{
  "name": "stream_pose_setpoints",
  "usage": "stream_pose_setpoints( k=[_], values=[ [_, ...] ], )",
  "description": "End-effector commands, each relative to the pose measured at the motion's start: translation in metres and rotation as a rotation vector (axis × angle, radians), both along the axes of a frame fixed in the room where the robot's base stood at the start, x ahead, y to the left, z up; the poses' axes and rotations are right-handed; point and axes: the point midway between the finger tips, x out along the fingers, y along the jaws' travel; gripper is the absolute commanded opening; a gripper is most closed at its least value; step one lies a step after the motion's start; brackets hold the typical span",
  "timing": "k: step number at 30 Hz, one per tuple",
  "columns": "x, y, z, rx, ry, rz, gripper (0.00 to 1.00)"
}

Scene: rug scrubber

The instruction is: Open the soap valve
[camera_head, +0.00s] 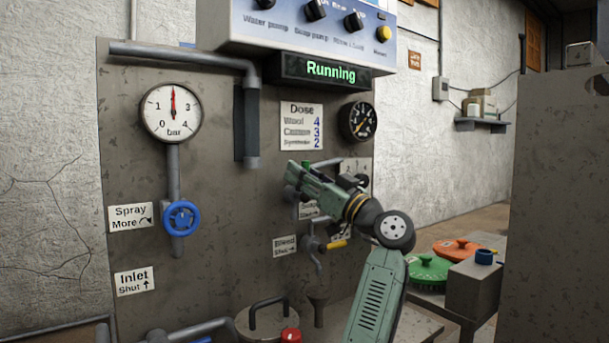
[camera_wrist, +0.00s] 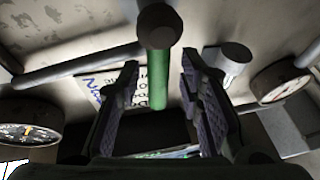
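In the wrist view, which is upside down, a green bar (camera_wrist: 158,78) with a dark round end (camera_wrist: 158,25) lies between the fingers of my gripper (camera_wrist: 160,90). It looks like a valve lever; I cannot read a soap label on it. The fingers are apart, with gaps on both sides of the bar. In the head view my gripper (camera_head: 298,186) is at the panel below the dose sign (camera_head: 301,126). It hides most of the fitting and labels behind it.
A blue spray handwheel (camera_head: 180,218) and a bar gauge (camera_head: 171,112) are to the left. A dark gauge (camera_head: 358,121) is above right. The display (camera_head: 330,71) reads Running. A grey pipe (camera_head: 187,54) crosses above.

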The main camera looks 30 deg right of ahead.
Motion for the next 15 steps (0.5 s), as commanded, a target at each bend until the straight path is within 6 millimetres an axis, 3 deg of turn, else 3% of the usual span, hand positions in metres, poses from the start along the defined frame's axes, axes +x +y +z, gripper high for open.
stream_pose_setpoints(
  k=[8,15],
  values=[
    [-0.002,-0.001,-0.001,0.002,-0.001,-0.001,0.34],
    [-0.034,-0.012,-0.015,0.001,-0.001,-0.005,0.34]
  ],
)
